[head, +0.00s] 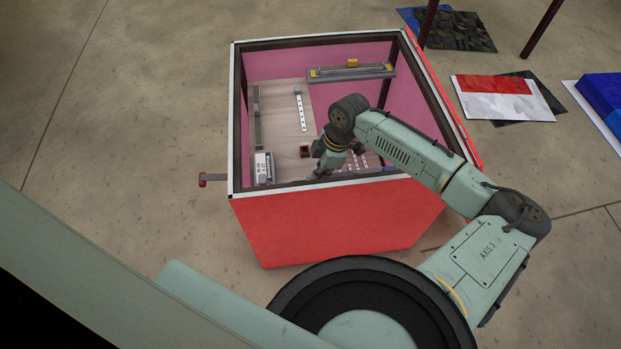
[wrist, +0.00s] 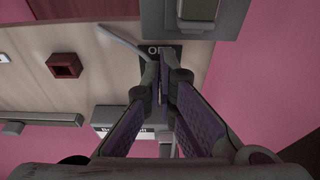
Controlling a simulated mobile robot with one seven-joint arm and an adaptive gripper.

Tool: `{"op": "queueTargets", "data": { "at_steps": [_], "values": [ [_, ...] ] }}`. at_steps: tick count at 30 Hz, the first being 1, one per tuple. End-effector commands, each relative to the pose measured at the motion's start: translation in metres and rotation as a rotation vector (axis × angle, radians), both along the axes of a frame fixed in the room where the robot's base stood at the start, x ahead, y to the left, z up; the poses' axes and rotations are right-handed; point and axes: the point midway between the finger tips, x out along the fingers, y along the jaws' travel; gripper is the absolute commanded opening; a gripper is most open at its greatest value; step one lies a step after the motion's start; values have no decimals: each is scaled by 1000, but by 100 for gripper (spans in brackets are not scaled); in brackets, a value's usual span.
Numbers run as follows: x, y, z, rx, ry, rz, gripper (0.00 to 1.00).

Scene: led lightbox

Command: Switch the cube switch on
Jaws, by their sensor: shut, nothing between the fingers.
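My gripper (wrist: 164,72) is shut and empty, its fingertips together in front of a dark label (wrist: 153,50) with partly hidden lettering that starts with "O". A thin grey lever (wrist: 120,40) slants beside the label. A grey box with a pale block (wrist: 198,12) is just above the fingertips; I cannot tell whether they touch it. A dark red, hollow cube-like piece (wrist: 64,66) sits on the wooden panel to the left; it also shows in the head view (head: 305,151). I cannot tell which part is the cube switch. In the head view my gripper (head: 314,174) is low inside the box, near its front wall.
The red open-topped box (head: 330,225) has dark rim edges and pink inner walls. A grey rail with a yellow block (head: 352,64) spans its back. A white strip (head: 301,112) and a white labelled unit (head: 264,168) are at left.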

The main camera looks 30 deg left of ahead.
Motion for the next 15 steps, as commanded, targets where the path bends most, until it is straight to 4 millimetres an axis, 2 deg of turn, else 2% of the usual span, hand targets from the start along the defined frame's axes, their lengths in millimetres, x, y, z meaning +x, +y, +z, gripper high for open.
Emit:
{"op": "queueTargets", "data": {
  "at_steps": [15],
  "values": [
    [-12, 18, 0, 1, 0, 1, 0]
  ]
}}
